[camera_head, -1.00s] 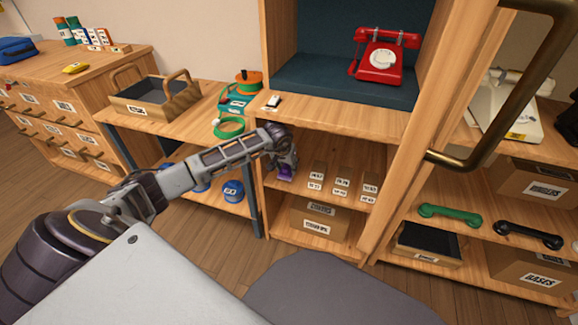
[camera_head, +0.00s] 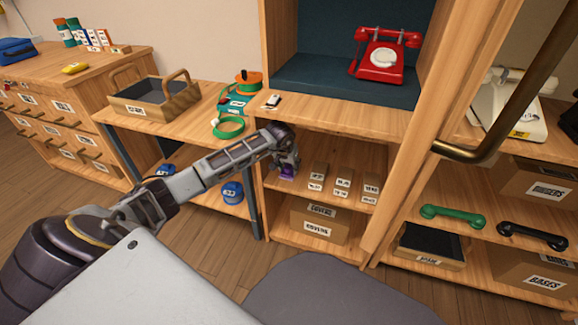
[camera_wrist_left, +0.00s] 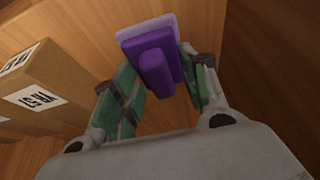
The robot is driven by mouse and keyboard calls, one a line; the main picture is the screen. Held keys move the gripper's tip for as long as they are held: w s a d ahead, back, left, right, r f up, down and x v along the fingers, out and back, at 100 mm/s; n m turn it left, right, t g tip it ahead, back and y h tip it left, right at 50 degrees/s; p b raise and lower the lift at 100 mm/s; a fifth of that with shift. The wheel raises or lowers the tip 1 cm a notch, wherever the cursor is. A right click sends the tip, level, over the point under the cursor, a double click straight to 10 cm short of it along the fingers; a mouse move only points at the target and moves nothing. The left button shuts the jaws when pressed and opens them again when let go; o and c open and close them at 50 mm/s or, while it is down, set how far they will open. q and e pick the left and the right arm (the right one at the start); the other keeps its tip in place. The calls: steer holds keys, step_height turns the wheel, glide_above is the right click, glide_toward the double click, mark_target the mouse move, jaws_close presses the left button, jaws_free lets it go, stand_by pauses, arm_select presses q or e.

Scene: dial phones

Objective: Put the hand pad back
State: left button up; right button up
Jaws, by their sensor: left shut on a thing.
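The hand pad is a small purple block with a grip on a paler base. It shows in the left wrist view (camera_wrist_left: 155,65) between the green-padded fingers of my left gripper (camera_wrist_left: 158,88), which is shut on its grip. In the head view the purple pad (camera_head: 287,171) is at the tip of my left gripper (camera_head: 286,160), inside the cabinet's middle shelf (camera_head: 335,158), at its left end. I cannot tell whether the pad touches the shelf board. My right gripper is not in view.
Several small labelled boxes (camera_head: 341,187) stand on the same shelf, right of the pad. A larger labelled box (camera_head: 318,222) is below. A red dial phone (camera_head: 380,60) sits above. A brass handle (camera_head: 490,140) stands out at right.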

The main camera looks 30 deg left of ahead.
arm_select(q)
steer(key=shift+f, duration=0.15)
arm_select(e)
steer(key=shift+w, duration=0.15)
arm_select(q)
steer(key=o, duration=1)
steer(key=shift+c, duration=0.2)
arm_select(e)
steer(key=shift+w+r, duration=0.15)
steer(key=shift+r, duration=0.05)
arm_select(q)
steer(key=shift+r, duration=0.2)
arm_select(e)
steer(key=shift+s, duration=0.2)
arm_select(q)
steer(key=shift+s+r+p, duration=0.2)
steer(key=shift+r+p, duration=0.35)
steer(key=s+d+p, duration=0.3)
steer(key=s, duration=0.8)
steer(key=shift+s, duration=0.4)
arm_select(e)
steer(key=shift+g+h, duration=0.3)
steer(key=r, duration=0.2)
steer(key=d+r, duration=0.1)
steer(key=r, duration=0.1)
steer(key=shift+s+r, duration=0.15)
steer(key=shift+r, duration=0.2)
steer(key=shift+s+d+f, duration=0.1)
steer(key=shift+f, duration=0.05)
